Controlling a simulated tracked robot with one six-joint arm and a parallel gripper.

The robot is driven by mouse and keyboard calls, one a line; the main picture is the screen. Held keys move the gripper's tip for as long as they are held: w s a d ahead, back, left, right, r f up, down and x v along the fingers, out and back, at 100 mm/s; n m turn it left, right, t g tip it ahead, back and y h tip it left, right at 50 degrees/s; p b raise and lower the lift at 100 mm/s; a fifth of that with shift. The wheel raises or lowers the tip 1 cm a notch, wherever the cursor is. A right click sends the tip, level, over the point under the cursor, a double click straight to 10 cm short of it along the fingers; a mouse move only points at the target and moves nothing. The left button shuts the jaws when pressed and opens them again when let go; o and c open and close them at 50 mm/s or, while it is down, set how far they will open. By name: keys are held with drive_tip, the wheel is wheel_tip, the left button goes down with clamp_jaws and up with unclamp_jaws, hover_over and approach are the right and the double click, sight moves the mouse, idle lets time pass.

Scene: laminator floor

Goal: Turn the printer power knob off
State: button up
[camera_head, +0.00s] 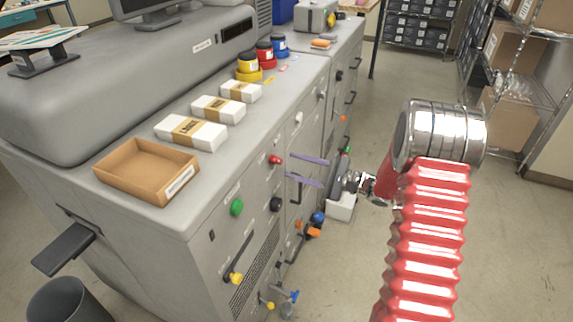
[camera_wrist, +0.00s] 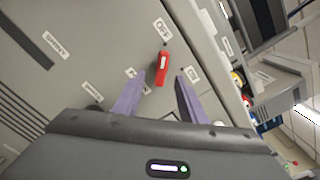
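A red knob (camera_wrist: 162,68) sits on the grey cabinet front in the wrist view, its long bar nearly upright in the picture. A small label (camera_wrist: 161,28) above it seems to read OFF; another label (camera_wrist: 192,74) is to its right, and one to its left is partly hidden by a finger. In the head view the red knob (camera_head: 275,160) is near the top of the printer front. My gripper (camera_head: 291,165) is open, its two purple fingers pointing at the panel. In the wrist view my gripper (camera_wrist: 158,79) has the knob ahead between its fingertips; contact cannot be told.
A cardboard tray (camera_head: 125,182) and white packs (camera_head: 192,133) lie on top. Open floor (camera_head: 520,230) is to the right.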

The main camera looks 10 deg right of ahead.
drive_tip(key=v, duration=0.8)
drive_tip(key=shift+s+d, duration=0.2)
drive_tip(key=shift+f, duration=0.1)
drive_tip(key=s+a+f+n+g+h, duration=0.3)
drive_tip(key=s+g, duration=0.2)
drive_tip(key=s, duration=0.4)
drive_tip(key=s+a+f+n+g+h, duration=0.25)
drive_tip(key=s+g, duration=0.25)
drive_tip(key=s, duration=0.3)
drive_tip(key=s+a+r+n+t+h, duration=0.2)
drive_tip(key=s+r+n+h, duration=0.2)
drive_tip(key=r, duration=0.5)
drive_tip(key=s+a+r+n+t+h, duration=0.2)
drive_tip(key=s+r+n+h, duration=0.3)
drive_tip(key=r, duration=0.4)
drive_tip(key=shift+s+a+n+t, duration=0.45)
drive_tip(key=shift+s+n, duration=0.3)
drive_tip(key=shift+s, duration=0.45)
